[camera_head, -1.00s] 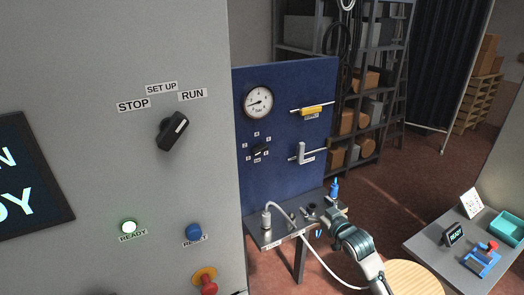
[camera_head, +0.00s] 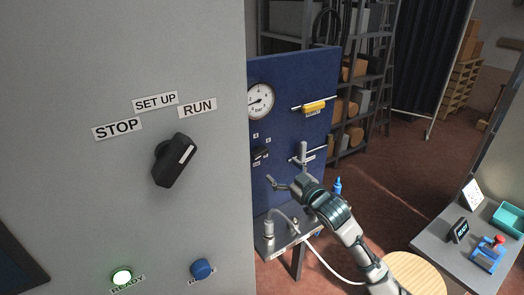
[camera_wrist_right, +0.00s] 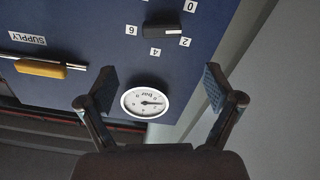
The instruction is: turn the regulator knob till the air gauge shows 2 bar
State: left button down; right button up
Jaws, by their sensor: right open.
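The round white air gauge (camera_head: 261,101) is on the blue panel, partly cut off by the grey cabinet's edge. Its needle points left in the head view; the number is too small to read. The black regulator knob (camera_head: 260,156) is below it, among small number labels. In the right wrist view, which is upside down, the gauge (camera_wrist_right: 145,102) appears between my finger tips and the knob (camera_wrist_right: 163,28) lies beyond them. My right gripper (camera_head: 273,184) is open and empty, in front of the panel and below the knob, apart from it. My left gripper is out of view.
A yellow supply handle (camera_head: 314,106) and a grey lever (camera_head: 304,153) are right of the gauge and knob. A small metal shelf (camera_head: 283,243) with a fitting and white hose is below. The grey cabinet (camera_head: 110,210) with a black selector (camera_head: 174,160) fills the left.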

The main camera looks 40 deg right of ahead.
aim_at(264, 153)
jog(key=w, duration=0.4)
jog(key=w+d+p, duration=0.1)
jog(key=w, duration=0.3)
jog(key=w+p, duration=0.1)
jog(key=w, duration=0.3)
jog(key=shift+w+d+f, duration=0.1)
jog(key=shift+d, duration=0.3)
jog(key=shift+w+d+f, duration=0.1)
jog(key=shift+w+d, duration=0.15)
jog(key=shift+w+f+p, duration=0.1)
jog(key=shift+w+p, duration=0.05)
jog(key=shift+p, duration=0.15)
jog(key=shift+a, duration=0.5)
jog(key=shift+a+r, duration=0.25)
jog(key=shift+c, duration=0.7)
jog(key=shift+a, duration=0.2)
jog(key=c, duration=0.4)
jog(key=shift+r, duration=0.1)
jog(key=c, duration=0.4)
jog(key=shift+d, duration=0.2)
jog(key=shift+c, duration=1)
jog(key=shift+d+f, duration=0.2)
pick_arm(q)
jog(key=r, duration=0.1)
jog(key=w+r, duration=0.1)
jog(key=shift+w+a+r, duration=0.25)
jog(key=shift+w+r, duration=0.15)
pick_arm(e)
jog(key=shift+a, duration=0.1)
